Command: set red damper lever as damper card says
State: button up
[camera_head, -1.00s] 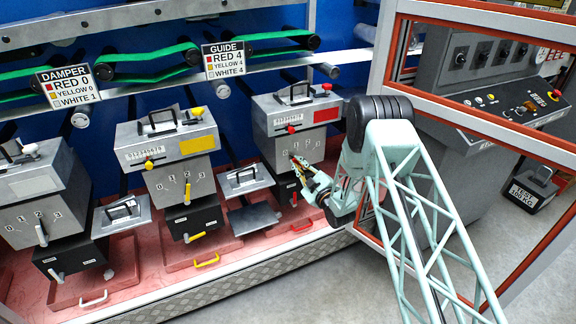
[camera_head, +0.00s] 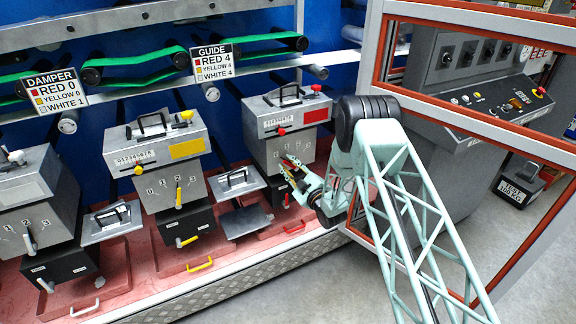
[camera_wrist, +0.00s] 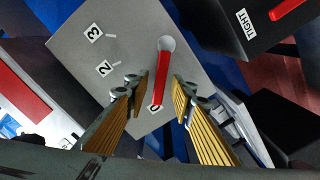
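The damper card (camera_head: 55,92) in the head view reads RED 0, YELLOW 0, WHITE 1. The red damper lever (camera_wrist: 163,75) hangs from a round pivot on a grey plate (camera_wrist: 140,40) in the wrist view. Its free end points to the mark 0 (camera_wrist: 155,107). Marks 2 and 3 show to the left; mark 1 is hidden, apparently behind a finger. My gripper (camera_wrist: 160,82) is open, with one finger on each side of the lever and a gap to both. In the head view, my gripper (camera_head: 290,168) is at the front of the red-marked machine (camera_head: 285,120) and largely hides the lever.
The yellow-marked machine (camera_head: 155,150) and a white-marked machine (camera_head: 35,195) stand to the left. The guide card (camera_head: 212,62) hangs above. A red-framed cage (camera_head: 440,125) stands close right of my arm. A black box (camera_wrist: 230,20) labelled TIGHT carries another red handle (camera_wrist: 285,8).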

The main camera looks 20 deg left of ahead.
jog(key=shift+s+d, duration=0.1)
jog(key=v, duration=1.1)
jog(key=shift+s+d, duration=0.25)
jog(key=shift+d, duration=0.05)
jog(key=shift+r, duration=0.1)
dwell(0.3)
